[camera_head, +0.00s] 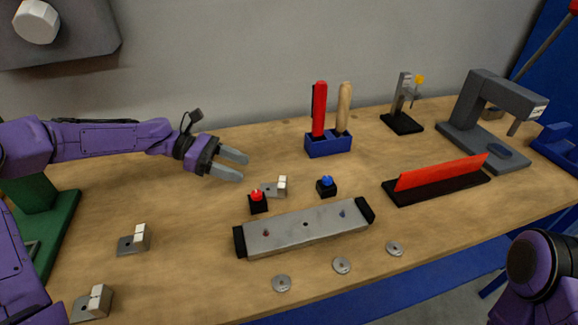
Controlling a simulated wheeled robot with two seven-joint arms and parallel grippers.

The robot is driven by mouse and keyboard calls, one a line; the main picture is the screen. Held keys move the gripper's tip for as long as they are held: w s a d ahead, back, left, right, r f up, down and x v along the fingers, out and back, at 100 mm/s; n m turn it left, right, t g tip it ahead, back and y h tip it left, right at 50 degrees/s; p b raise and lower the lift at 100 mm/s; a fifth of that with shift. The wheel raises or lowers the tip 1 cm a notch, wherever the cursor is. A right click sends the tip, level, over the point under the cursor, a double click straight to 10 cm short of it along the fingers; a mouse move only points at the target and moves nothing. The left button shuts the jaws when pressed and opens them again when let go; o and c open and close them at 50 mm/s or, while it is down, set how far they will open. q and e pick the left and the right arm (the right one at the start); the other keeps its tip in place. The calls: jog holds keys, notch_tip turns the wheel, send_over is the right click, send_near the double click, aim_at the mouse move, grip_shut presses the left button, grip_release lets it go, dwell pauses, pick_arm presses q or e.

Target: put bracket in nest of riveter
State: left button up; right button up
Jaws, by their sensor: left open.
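Small grey brackets with whitish upright blocks lie on the wooden table. One bracket (273,189) is near the middle, behind the long metal bar, and another bracket (132,243) is at the left. A third bracket (92,304) is at the lower left. A grey C-shaped press (482,100), which looks like the riveter, stands at the back right with a dark pad on its base. My left gripper (240,167) is open and empty, above the table, behind and left of the middle bracket. My right arm shows at the lower right; its gripper is out of view.
A metal bar (290,232) with black ends lies centrally, with 3 washers (341,265) in front. Red (258,203) and blue (326,187) button blocks are close by. A blue holder (328,144), a red-edged black stand (438,190) and a green fixture (60,222) stand around.

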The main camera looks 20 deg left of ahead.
aim_at(281, 182)
pick_arm(q)
jog(key=x, duration=0.9)
jog(key=shift+s+d+r, duration=0.15)
jog(key=shift+d+r, duration=0.1)
jog(key=shift+d, duration=0.7)
jog(key=shift+a, duration=0.1)
jog(key=c, duration=0.8)
